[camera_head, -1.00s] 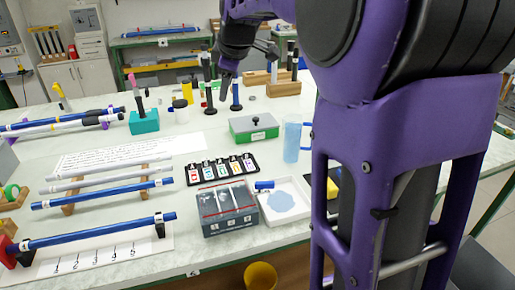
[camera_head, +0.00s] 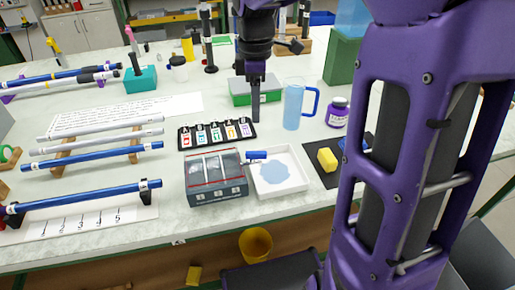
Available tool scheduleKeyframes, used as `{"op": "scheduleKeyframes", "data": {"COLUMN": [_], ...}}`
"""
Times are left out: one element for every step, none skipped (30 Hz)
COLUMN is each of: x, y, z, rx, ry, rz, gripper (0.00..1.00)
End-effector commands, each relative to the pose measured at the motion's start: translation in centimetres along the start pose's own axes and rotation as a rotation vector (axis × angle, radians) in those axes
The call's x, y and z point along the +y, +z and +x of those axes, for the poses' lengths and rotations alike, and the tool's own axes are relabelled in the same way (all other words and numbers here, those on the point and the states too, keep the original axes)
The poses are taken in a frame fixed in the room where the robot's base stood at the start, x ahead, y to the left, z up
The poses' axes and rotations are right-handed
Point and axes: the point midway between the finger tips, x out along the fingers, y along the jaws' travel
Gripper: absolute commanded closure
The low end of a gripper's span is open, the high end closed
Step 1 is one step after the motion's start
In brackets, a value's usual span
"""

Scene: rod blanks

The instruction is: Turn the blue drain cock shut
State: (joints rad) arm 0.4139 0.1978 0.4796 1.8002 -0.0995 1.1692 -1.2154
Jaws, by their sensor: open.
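The blue drain cock (camera_head: 257,155) sticks out from the right side of a grey box (camera_head: 218,190) with a clear lid and red edges. The cock lies over a white tray (camera_head: 301,182) that holds a light blue puddle (camera_head: 275,172). My gripper (camera_head: 255,119) points down above and behind the cock, apart from it, near the right end of the black lettered rack. It is open, with nothing seen between its fingers, which show nearly in line.
A black rack of lettered slots (camera_head: 217,148) stands behind the box. A green box (camera_head: 238,96), a blue jug (camera_head: 293,106) and a purple-labelled jar (camera_head: 338,112) stand behind and to the right. A yellow sponge (camera_head: 327,159) lies right of the tray. Blue rods lie left.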

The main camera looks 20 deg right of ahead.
Motion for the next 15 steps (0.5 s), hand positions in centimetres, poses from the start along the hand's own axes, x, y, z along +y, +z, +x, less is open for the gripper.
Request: {"op": "scheduleKeyframes", "data": {"x": [-0.1, -0.1, -0.1, -0.1, -0.1, -0.1, -0.1, -0.1, 0.0, -0.1, -0.1, -0.1, 0.0, 0.0, -0.1], "y": [0.0, 0.0, 0.0, 0.0, 0.0, 0.0, 0.0, 0.0, -0.1, 0.0, 0.0, 0.0, -0.1, -0.1, -0.1], "z": [1.5, 2.1, 3.0, 3.7, 4.4, 5.2, 5.9, 6.6, 7.5, 8.1, 8.7, 9.5, 10.1, 10.6, 11.3], "rx": [0.000, 0.000, 0.001, 0.000, 0.000, 0.000, 0.001, 0.001, 0.001, 0.001, 0.001, 0.001, 0.001, 0.001, 0.001], "ry": [-0.004, -0.005, -0.004, -0.005, -0.003, -0.003, -0.003, -0.004, -0.003, -0.003, -0.003, -0.003, -0.002, -0.002, -0.002], "rz": [0.000, 0.000, -0.001, -0.001, -0.001, -0.001, -0.001, -0.001, -0.001, -0.001, -0.002, -0.001, 0.000, 0.000, -0.001], "gripper": [0.50, 0.50, 0.50, 0.50, 0.50, 0.50, 0.50, 0.50, 0.50, 0.50, 0.50, 0.50, 0.50, 0.50, 0.50]}}
